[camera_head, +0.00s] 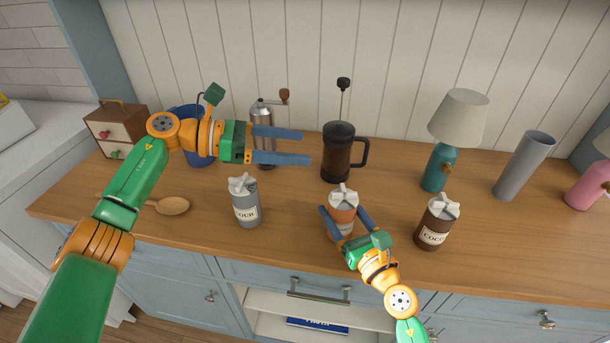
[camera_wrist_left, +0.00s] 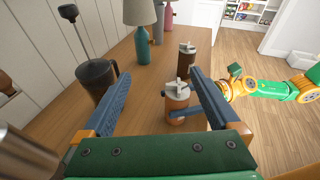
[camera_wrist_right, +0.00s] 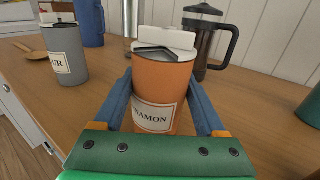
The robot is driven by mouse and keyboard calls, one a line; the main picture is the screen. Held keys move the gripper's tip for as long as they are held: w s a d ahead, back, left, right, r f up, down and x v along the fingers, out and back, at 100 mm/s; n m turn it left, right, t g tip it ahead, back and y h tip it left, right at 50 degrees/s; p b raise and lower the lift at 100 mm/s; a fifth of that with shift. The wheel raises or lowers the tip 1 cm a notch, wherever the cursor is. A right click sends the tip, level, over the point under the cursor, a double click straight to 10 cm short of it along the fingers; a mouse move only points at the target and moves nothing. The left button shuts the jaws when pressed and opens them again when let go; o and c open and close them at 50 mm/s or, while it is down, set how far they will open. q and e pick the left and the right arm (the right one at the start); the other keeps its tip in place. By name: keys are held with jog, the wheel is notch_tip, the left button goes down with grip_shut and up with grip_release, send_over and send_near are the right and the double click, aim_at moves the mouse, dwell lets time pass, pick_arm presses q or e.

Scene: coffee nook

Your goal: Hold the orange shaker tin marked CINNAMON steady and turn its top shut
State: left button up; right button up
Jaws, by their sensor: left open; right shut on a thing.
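The orange shaker tin (camera_head: 342,208) stands upright near the front of the wooden counter. Its label reads "NAMON" in the right wrist view (camera_wrist_right: 160,95), and its top has a white raised piece and a dark opening. My right gripper (camera_head: 345,226) is shut on the tin's body, one finger on each side. My left gripper (camera_head: 308,147) is open and empty, up and to the left of the tin, apart from it. In the left wrist view the tin (camera_wrist_left: 176,100) shows beyond and between the open fingers.
A grey flour tin (camera_head: 245,205) stands left of the orange tin and a brown cocoa tin (camera_head: 436,225) right of it. Behind are a French press (camera_head: 337,152), a grinder (camera_head: 262,118) and a teal lamp (camera_head: 438,165). A wooden spoon (camera_head: 172,206) lies at the left.

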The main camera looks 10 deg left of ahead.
pick_arm(q)
jog(key=w+d+r+n+t+y, duration=0.1)
jog(key=w+r+n+t, duration=0.35)
jog(key=r+n, duration=0.35)
jog(key=w+r+n+t+y, duration=0.2)
jog(key=w+r+n+t, duration=0.2)
jog(key=r+n+t, duration=0.45)
jog(key=w+d+r+n+t+y, duration=0.1)
jog(key=w+r+n+t, duration=0.4)
jog(key=n, duration=0.6)
jog(key=n+g+y, duration=1.2)
jog(key=n+g, duration=0.6)
jog(key=n, duration=0.7)
send_near(345, 194)
jog(key=shift+g, duration=0.3)
jog(key=x, duration=0.7)
jog(key=shift+w, duration=0.25)
jog(key=shift+w+f, duration=0.2)
jog(key=shift+f, duration=0.2)
